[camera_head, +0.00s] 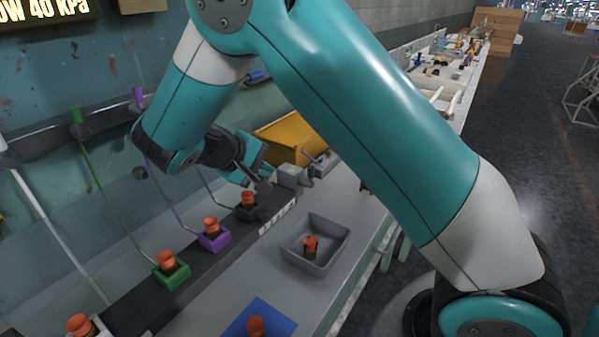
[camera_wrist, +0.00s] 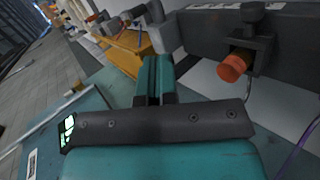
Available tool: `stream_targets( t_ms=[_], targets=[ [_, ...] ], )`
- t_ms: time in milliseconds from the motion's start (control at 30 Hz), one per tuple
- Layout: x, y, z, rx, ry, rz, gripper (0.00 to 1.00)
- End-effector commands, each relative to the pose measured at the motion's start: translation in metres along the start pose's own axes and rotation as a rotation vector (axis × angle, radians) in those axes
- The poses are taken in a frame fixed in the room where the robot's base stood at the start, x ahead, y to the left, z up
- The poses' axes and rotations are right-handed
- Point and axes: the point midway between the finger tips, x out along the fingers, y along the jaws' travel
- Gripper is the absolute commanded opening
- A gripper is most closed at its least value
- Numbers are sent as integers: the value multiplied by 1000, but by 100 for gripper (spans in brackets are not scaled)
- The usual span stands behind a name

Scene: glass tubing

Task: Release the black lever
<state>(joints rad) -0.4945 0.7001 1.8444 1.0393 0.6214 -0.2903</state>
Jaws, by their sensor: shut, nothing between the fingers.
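My gripper (camera_head: 262,170) is shut and empty. It hangs above the back of the bench, behind the black block (camera_head: 249,209). In the wrist view its teal fingers (camera_wrist: 153,72) are together. I cannot make out the black lever; my arm covers the part of the wall rail (camera_head: 40,147) to the right of the purple lever (camera_head: 138,95). The green lever (camera_head: 76,117) stands left of the purple one. A dark tube (camera_head: 212,188) runs down to the black block, which holds an orange-capped piece (camera_wrist: 235,65).
Purple (camera_head: 214,238) and green (camera_head: 174,275) blocks hold orange-capped pieces along the dark strip. A grey tray (camera_head: 330,262) holds another, and one stands on a blue mat (camera_head: 262,313). A yellow bin (camera_head: 287,135) and grey fittings (camera_head: 293,177) are close beside my gripper.

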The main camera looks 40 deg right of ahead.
Motion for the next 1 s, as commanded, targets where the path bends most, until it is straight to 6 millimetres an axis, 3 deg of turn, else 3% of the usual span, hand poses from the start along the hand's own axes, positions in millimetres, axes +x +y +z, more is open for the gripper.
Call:
stream_targets(
  t_ms=[167, 600, 800, 1000],
  targets=[
    [13, 1, 0, 1, -4, 1, 0],
    [101, 1, 2, -1, -6, -1, 0],
    [121, 21, 1, 2, -3, -1, 0],
    [129, 27, 0, 0, -1, -2, 0]
  ],
)
